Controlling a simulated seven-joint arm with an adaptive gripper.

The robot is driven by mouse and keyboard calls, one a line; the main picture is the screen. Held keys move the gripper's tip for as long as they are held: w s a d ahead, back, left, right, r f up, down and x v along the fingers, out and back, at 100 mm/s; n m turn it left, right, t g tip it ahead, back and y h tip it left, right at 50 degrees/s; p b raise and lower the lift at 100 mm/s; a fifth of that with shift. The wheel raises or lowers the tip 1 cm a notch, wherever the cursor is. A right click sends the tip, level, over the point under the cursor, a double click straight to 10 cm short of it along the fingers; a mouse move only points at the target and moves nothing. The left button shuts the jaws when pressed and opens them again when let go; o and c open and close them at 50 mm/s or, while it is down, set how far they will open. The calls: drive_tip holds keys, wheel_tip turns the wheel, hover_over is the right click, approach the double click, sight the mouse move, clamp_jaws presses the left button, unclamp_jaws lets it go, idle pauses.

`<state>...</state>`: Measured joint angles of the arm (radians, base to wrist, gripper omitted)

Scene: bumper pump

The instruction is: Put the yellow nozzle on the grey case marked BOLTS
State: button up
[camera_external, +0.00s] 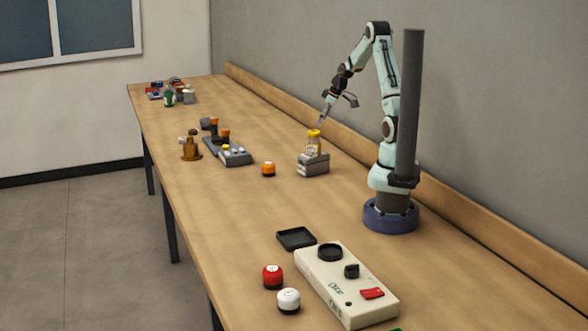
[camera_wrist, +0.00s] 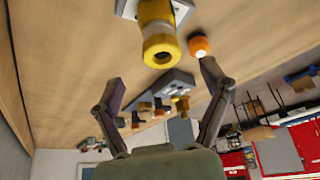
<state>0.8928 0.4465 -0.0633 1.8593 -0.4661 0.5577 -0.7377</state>
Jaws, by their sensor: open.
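The yellow nozzle (camera_external: 314,138) stands upright on top of a grey case (camera_external: 314,168) near the middle of the bench. The marking on this case cannot be read. In the wrist view the nozzle (camera_wrist: 161,45) shows its round open end at the top, with part of the grey case (camera_wrist: 127,8) behind it. My gripper (camera_external: 322,123) is just above the nozzle in the external view. In the wrist view my gripper (camera_wrist: 160,76) has its two fingers spread wide, with nothing held between them. The nozzle appears beyond the fingertips.
A grey block with round parts (camera_external: 233,155) and a brown bottle-like piece (camera_external: 191,149) stand farther left. A cream control box (camera_external: 346,285), black tray (camera_external: 296,238) and red button (camera_external: 272,277) are in front.

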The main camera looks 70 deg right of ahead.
drive_tip(key=s+a+r+g+y, duration=0.15)
drive_tip(key=a+r, duration=0.25)
drive_tip(key=a, duration=0.5)
drive_tip(key=s+a+r+g+h, duration=0.1)
drive_tip(key=s+a+r, duration=0.15)
drive_tip(key=a, duration=0.55)
drive_tip(key=s+a+g, duration=0.2)
drive_tip(key=s+a, duration=1)
drive_tip(key=s, duration=0.3)
drive_tip(key=shift+a+g, duration=0.1)
drive_tip(key=shift+g, duration=0.15)
